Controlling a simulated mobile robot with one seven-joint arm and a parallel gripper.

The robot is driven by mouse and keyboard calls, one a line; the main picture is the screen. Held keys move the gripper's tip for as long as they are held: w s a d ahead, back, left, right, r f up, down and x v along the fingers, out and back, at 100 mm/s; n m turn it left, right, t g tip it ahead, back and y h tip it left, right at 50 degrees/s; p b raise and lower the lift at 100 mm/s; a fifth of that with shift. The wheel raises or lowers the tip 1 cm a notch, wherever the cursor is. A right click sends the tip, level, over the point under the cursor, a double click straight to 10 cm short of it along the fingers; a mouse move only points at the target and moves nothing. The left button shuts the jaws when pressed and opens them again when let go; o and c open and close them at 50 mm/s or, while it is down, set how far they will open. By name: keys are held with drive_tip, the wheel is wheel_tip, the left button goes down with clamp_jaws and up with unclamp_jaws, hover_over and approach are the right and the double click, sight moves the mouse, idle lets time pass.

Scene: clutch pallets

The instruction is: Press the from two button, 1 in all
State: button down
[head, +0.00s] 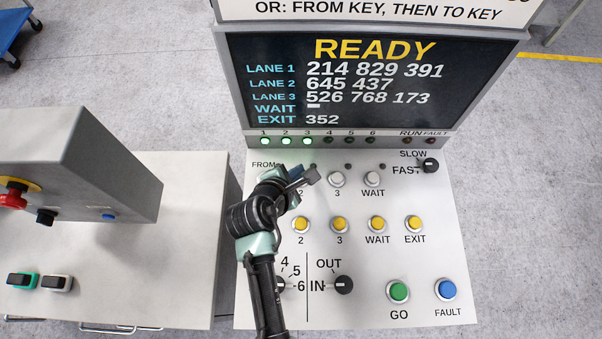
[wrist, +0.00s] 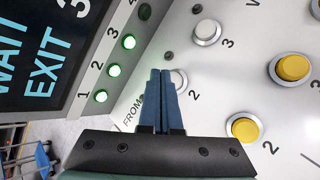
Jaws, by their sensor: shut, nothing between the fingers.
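The from two button is a white round button (wrist: 180,80) in the wrist view, with the label 2 beside it. My gripper (wrist: 160,75) is shut and empty, its blue fingertips partly covering the button's left side. I cannot tell whether they touch it. In the head view my gripper (head: 308,176) hides this button, and only its label 2 shows below. The from three button (head: 337,179) and the from wait button (head: 373,179) stand to its right.
The screen (head: 370,85) reads READY, with lamps 1, 2 and 3 lit green. Yellow buttons (head: 339,224) stand in the row below. A black knob (head: 343,285), a green GO button (head: 398,291) and a blue FAULT button (head: 447,289) are lower on the panel.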

drive_tip(key=shift+f, duration=0.1)
drive_tip(key=shift+f, duration=0.35)
drive_tip(key=shift+f+b, duration=0.35)
drive_tip(key=shift+f, duration=0.2)
idle(0.6)
drive_tip(key=shift+r, duration=0.1)
drive_tip(key=shift+r+p, duration=0.85)
drive_tip(key=shift+p, duration=0.25)
wheel_tip(320, 180, up, 5)
drive_tip(key=p, duration=0.5)
drive_tip(key=shift+r+p, duration=0.1)
drive_tip(key=shift+p, duration=0.2)
idle(0.4)
